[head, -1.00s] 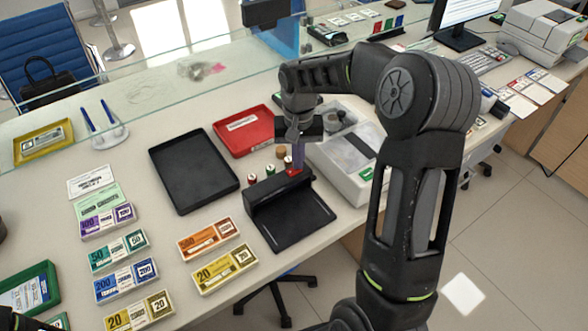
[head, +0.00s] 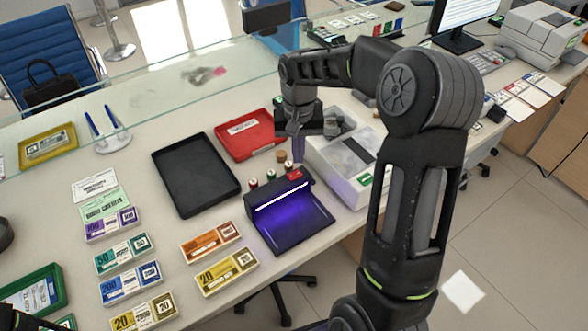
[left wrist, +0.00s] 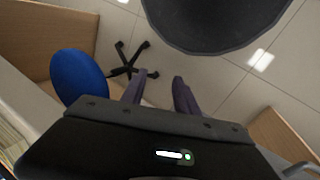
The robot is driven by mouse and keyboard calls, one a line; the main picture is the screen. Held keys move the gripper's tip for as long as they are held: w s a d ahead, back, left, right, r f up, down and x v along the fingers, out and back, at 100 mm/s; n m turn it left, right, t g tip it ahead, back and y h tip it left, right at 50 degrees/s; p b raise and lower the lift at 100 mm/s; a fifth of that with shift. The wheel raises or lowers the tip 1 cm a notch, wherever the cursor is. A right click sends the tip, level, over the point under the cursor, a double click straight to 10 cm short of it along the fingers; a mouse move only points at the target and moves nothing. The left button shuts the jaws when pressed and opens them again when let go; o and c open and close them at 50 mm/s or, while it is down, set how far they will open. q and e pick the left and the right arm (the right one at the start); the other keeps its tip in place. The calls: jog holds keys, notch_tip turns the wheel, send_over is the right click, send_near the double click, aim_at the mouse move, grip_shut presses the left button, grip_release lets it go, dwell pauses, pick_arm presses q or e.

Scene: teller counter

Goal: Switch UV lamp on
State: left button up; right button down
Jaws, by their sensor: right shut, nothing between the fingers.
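The UV lamp (head: 262,194) is a black unit on the counter. Its tube glows white-violet and lights its dark base purple. A red switch (head: 294,174) sits at the right end of its top. My right gripper (head: 298,158) is shut and empty, pointing down just above the switch, apart from it as far as I can see. My left gripper (left wrist: 158,80) shows in the left wrist view with its two fingers apart, nothing between them, over the floor.
A black tray (head: 160,155) and a red tray (head: 265,143) lie left of and behind the lamp. Several stamps stand close behind it. A white machine (head: 352,190) stands right of it. Banknote bundles (head: 226,271) lie at the left front.

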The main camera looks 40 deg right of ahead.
jog(key=shift+r+p, duration=0.6)
jog(key=shift+r, duration=0.6)
